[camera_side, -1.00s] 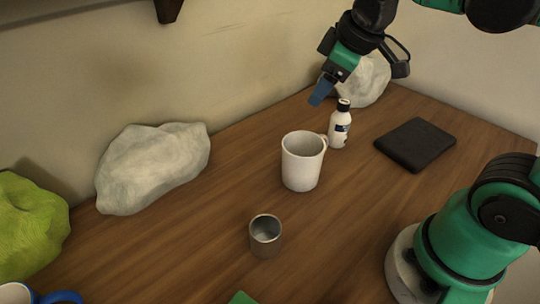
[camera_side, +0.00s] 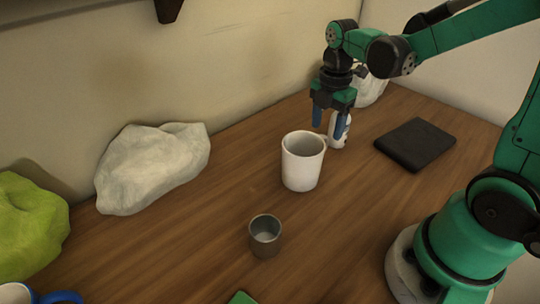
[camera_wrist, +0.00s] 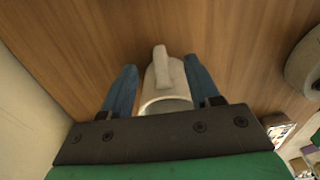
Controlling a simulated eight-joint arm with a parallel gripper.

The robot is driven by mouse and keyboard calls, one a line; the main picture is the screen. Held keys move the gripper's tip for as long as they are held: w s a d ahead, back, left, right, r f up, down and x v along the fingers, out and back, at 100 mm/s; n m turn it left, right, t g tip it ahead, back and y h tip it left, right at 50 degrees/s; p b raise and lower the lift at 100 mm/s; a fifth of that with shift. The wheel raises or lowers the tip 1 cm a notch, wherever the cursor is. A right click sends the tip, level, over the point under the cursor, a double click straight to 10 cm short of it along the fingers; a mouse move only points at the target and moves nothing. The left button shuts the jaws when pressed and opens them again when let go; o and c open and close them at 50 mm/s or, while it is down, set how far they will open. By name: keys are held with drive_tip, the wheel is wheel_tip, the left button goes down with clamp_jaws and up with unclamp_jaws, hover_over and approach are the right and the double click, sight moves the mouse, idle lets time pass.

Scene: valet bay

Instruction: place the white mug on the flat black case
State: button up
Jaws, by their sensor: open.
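I cannot see any finger touching the mug. The gripper also shows in the wrist view (camera_wrist: 161,82). The flat black case (camera_side: 415,145) lies on the table to the right, with nothing on it.
A metal cup (camera_side: 265,237) stands in front.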

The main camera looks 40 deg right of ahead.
sight(303, 152)
drive_tip(key=shift+f, duration=2.8)
clamp_jaws()
